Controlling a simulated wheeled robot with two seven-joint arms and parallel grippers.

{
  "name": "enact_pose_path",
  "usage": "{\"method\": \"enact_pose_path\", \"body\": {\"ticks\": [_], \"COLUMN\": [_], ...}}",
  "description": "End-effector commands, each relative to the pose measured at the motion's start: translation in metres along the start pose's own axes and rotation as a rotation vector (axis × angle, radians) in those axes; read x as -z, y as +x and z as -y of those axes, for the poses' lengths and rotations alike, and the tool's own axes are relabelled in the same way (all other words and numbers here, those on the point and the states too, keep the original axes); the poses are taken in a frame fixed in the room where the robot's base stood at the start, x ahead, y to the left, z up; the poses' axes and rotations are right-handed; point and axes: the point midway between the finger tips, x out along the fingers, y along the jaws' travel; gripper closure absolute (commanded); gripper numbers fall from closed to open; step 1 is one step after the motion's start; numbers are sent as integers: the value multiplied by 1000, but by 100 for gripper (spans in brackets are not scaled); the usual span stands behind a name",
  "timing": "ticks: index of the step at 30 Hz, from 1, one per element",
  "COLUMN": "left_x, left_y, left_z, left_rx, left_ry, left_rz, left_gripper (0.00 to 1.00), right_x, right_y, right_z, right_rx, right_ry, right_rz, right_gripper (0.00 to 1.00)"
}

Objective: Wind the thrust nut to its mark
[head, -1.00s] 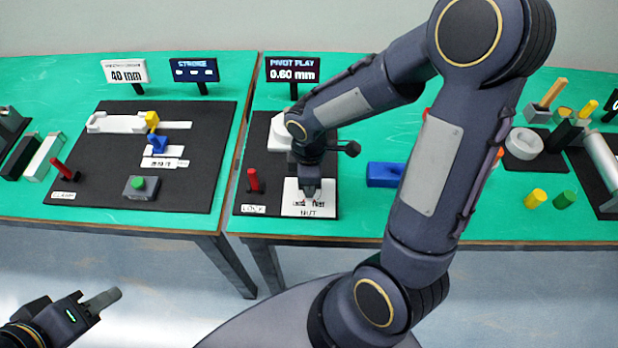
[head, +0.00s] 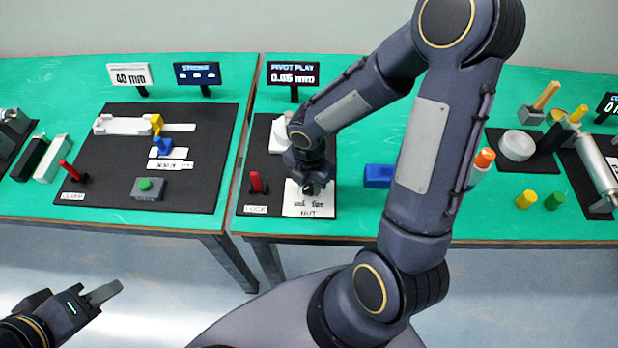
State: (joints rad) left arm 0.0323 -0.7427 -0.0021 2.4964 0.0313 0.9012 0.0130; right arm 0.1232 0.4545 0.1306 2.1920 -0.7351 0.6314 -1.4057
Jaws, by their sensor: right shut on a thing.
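My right gripper (head: 312,187) points down over the white plate marked NUT (head: 308,209) at the front of a black base. It is shut on the thrust nut, which the gripper and wrist hide. The PIVOT PLAY display (head: 293,73) behind the base reads 0.05 mm. A red lever (head: 256,182) labelled LOCK stands upright on the base, left of the plate. A white block (head: 277,133) at the back of the base is partly hidden by my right arm. My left gripper (head: 103,293) is at the lower left, away from the tables; whether its jaws are apart is unclear.
The left table holds a black board (head: 110,190) with a red lever (head: 70,171), a green button (head: 146,185) and a slide. A blue block (head: 378,176) lies right of the nut station. Yellow (head: 526,197) and green (head: 554,201) cylinders stand further right.

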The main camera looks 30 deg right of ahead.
Motion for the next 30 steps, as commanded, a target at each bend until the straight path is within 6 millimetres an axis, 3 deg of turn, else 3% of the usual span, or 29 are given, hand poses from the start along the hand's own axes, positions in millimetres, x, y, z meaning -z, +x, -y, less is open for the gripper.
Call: {"method": "enact_pose_path", "body": {"ticks": [13, 30], "left_x": [8, 10], "left_y": [-16, -19], "left_z": [-8, -9], "left_rx": [0, 0], "left_ry": [0, 0], "left_rz": [0, 0], "left_gripper": [64, 64], "right_x": [-2, -2], "right_y": [-3, -1], "right_z": [-1, -2], "right_rx": [-3, -4], "right_ry": [-293, -370], "right_rz": [3, 5], "right_gripper": [90, 90]}}
